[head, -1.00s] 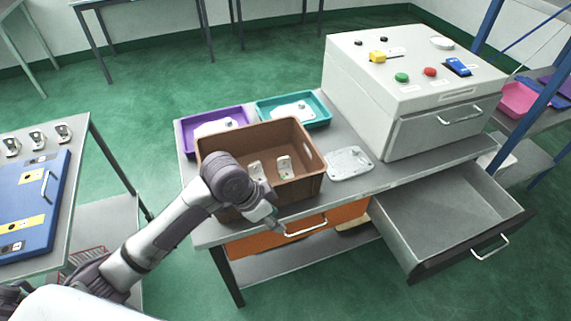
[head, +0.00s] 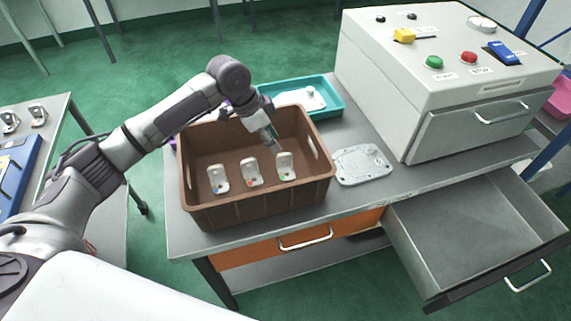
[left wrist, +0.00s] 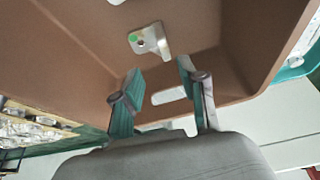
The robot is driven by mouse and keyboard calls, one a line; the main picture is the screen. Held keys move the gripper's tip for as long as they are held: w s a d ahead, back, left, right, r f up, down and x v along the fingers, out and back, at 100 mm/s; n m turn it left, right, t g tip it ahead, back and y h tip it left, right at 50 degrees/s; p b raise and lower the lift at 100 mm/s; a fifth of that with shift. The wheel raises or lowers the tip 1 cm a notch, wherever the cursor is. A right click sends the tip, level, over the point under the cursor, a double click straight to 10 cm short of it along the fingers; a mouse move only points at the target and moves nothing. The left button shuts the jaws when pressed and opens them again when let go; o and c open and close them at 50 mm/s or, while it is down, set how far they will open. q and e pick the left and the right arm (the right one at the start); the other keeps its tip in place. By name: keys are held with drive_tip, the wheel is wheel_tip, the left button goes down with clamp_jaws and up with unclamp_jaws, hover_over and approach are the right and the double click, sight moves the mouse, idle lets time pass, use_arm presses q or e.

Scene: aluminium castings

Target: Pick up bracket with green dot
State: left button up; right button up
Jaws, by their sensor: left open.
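The bracket with the green dot (head: 286,167) is pale metal and stands in the brown crate (head: 258,206), rightmost of three brackets. In the left wrist view the green-dot bracket (left wrist: 149,41) lies beyond my fingertips, clear of them. My left gripper (head: 271,138) is open and empty, above the crate's inside, just behind and left of this bracket in the head view. Its two fingers (left wrist: 159,75) show apart in the left wrist view. The bracket with a red dot (head: 251,173) and the one with a blue dot (head: 218,180) stand to its left. My right gripper is not in view.
The crate's walls surround the brackets. A teal tray (head: 334,108) is behind it, and a flat metal casting (head: 361,165) lies to its right. A grey control box (head: 440,85) and an open drawer (head: 470,225) are further right.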

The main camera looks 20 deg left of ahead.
sight(283, 154)
use_arm(q)
drive_tip(key=x, duration=0.3)
drive_tip(key=shift+w, duration=0.2)
drive_tip(key=shift+p+x, duration=0.3)
drive_tip(key=shift+x, duration=0.6)
drive_tip(key=x, duration=0.3)
drive_tip(key=shift+w+a+f+p, duration=0.15)
drive_tip(key=shift+w+f+p, duration=0.05)
drive_tip(key=shift+f+p, duration=0.1)
drive_tip(key=shift+f, duration=0.2)
drive_tip(key=c, duration=0.7)
clamp_jaws()
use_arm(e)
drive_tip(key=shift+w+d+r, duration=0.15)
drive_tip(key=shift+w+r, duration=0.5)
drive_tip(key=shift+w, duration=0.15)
